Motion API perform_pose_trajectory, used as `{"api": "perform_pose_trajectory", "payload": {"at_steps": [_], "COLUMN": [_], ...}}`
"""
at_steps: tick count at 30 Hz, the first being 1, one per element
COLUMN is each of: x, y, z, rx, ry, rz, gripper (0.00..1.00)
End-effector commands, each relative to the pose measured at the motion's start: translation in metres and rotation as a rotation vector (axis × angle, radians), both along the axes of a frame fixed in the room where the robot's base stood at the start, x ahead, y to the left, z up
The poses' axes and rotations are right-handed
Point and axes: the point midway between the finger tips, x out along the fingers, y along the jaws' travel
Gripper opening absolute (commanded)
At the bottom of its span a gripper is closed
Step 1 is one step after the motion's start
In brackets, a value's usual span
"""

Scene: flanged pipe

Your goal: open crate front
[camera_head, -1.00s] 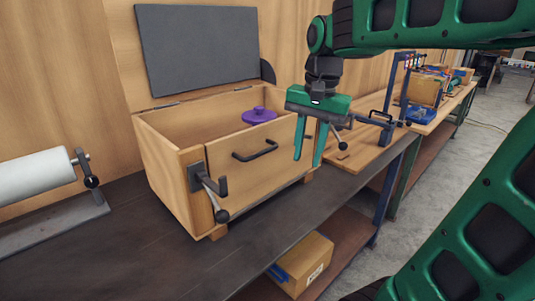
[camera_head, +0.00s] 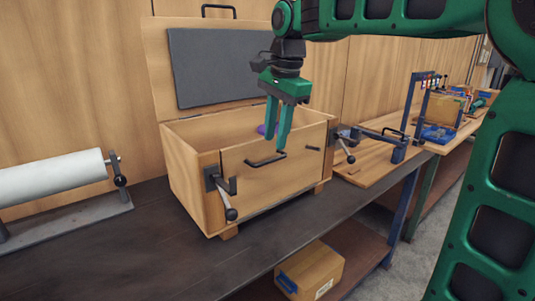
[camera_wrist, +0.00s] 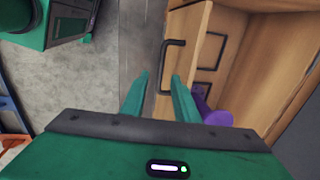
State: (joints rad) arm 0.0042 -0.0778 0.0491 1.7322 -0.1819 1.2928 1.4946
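The wooden crate (camera_head: 195,190) stands on the dark bench with its lid (camera_head: 160,70) raised. Its front panel (camera_head: 290,180) is upright and carries a black bar handle (camera_head: 266,161). A lever latch (camera_head: 222,192) is at the front's left end, and another (camera_head: 345,147) at its right end; both handles hang down. My gripper (camera_head: 275,144) points down just above the front handle, its fingers apart and empty. In the wrist view, the handle (camera_wrist: 168,66) lies ahead, roughly between the open fingers (camera_wrist: 160,88). Whether a finger touches it, I cannot tell.
A purple object (camera_head: 262,129) in the crate is partly hidden by my fingers. A white roll on a stand (camera_head: 60,180) is at the left. A wooden board with a clamp (camera_head: 385,143) lies at the right. The bench top (camera_head: 120,255) in front is clear.

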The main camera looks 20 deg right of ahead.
Motion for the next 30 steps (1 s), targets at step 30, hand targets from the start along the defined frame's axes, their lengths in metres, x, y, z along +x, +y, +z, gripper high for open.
{"api": "perform_pose_trajectory", "payload": {"at_steps": [30], "x": [0.009], "y": [0.023], "z": [-0.053], "rx": [0.0], "ry": [0.0], "rz": [0.008], "gripper": [0.0]}}
